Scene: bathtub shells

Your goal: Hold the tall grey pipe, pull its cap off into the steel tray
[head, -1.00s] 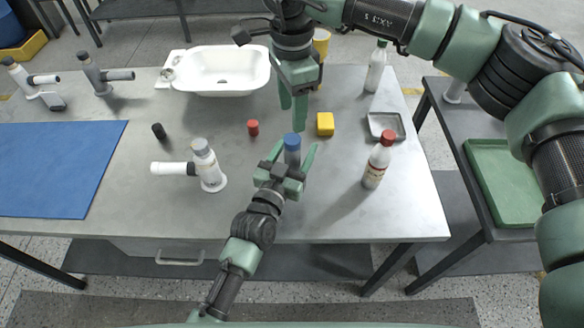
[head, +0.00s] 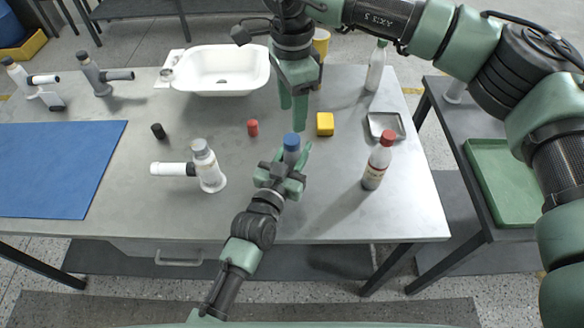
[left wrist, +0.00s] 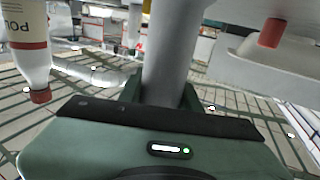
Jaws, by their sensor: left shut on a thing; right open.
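The tall grey pipe (head: 291,157) stands on the table with a blue cap (head: 292,140) on its top. My left gripper (head: 290,164) is shut on the pipe below the cap. In the left wrist view the pipe (left wrist: 170,55) runs between the fingers, and the cap does not show. My right gripper (head: 293,112) is open and empty, fingers pointing down, just above the cap in the head view; the exact gap is unclear. The steel tray (head: 402,134) is a small shallow square one, to the right on the table, and looks empty.
A red-capped bottle (head: 377,166) stands right of the pipe, in front of the tray. A yellow block (head: 325,124) and a red cap (head: 253,128) lie nearby. A white pipe fitting (head: 207,168) stands left. A white tub (head: 222,92) is behind.

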